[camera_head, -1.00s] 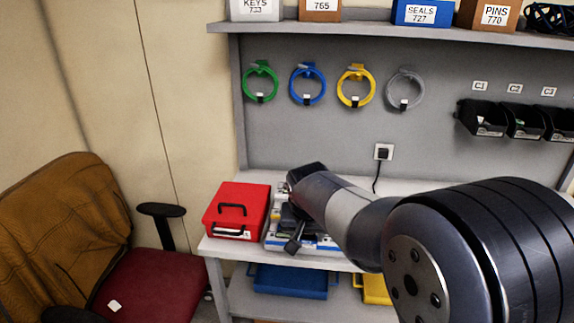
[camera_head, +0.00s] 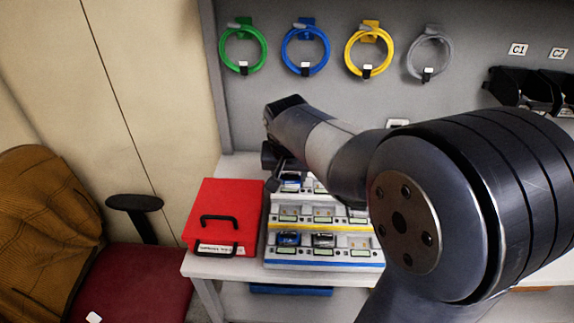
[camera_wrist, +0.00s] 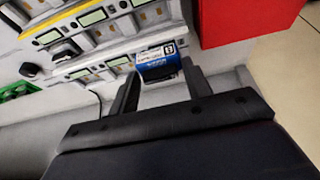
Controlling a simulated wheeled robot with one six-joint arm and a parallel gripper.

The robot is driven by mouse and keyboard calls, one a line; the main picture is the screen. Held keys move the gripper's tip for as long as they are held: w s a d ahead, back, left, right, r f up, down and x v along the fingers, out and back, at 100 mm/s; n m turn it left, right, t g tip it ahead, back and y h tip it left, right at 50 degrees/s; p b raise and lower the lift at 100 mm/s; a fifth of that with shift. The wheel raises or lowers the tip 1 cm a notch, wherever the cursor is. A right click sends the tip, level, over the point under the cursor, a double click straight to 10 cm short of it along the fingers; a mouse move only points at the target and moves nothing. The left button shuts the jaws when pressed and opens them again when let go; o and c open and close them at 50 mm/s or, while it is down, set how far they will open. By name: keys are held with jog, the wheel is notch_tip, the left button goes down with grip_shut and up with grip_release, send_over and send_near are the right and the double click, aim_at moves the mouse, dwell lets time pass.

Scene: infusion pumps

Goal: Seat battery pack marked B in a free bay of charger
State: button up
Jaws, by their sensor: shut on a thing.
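A blue battery pack with a white label (camera_wrist: 161,60) is between the two fingers of my gripper (camera_wrist: 163,82) in the wrist view. A dark mark on its label looks like a B but is small. The white charger (camera_wrist: 60,28) has stepped rows with small green displays. In the head view the charger (camera_head: 345,208) shows yellow and blue stripes. My gripper (camera_head: 272,172) is at its back left corner there. Two packs (camera_head: 288,238) (camera_head: 323,240) sit in its front row, and several bays look empty. Whether the held pack touches the charger cannot be told.
A red case (camera_head: 228,210) with black handles stands close to the charger's left side. Coiled cables (camera_head: 305,48) hang on the back panel, and black bins (camera_head: 520,90) are at right. A chair (camera_head: 130,260) stands left of the bench.

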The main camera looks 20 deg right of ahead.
jog(key=shift+f+b, duration=3.6)
jog(key=shift+f, duration=1)
jog(key=shift+f, duration=0.25)
jog(key=o, duration=1.1)
jog(key=v, duration=1)
jog(key=shift+s+r, duration=0.2)
jog(key=shift+r, duration=0.15)
jog(key=shift+f, duration=0.1)
